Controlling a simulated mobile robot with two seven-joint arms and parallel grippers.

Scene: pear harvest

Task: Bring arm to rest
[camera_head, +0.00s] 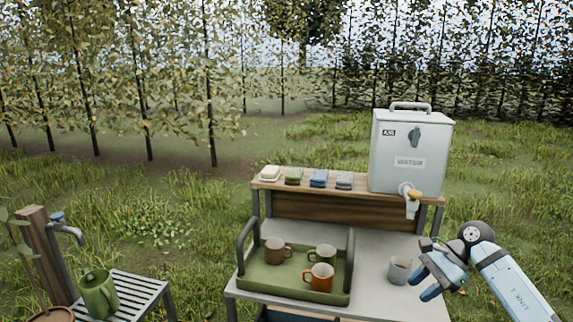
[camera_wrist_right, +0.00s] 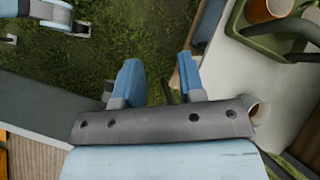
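My right arm (camera_head: 514,290) comes in from the lower right in the head view. Its right gripper (camera_head: 424,286) is beside a grey cup (camera_head: 400,270), at the right end of the table. In the right wrist view the two blue fingers of the right gripper (camera_wrist_right: 160,72) stand apart with only grass seen between them. A cup rim (camera_wrist_right: 254,110) shows partly behind the gripper body there. My left gripper is not in the head view. A light blue and white part at the top left of the wrist view cannot be identified for sure.
A green tray (camera_head: 257,284) with three mugs stands on the grey table (camera_head: 372,250). A water dispenser (camera_head: 410,150) and several folded cloths or blocks (camera_head: 318,178) sit on the wooden shelf (camera_head: 360,190). A green pitcher (camera_head: 98,294) stands on a slatted stand (camera_head: 140,290) at left.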

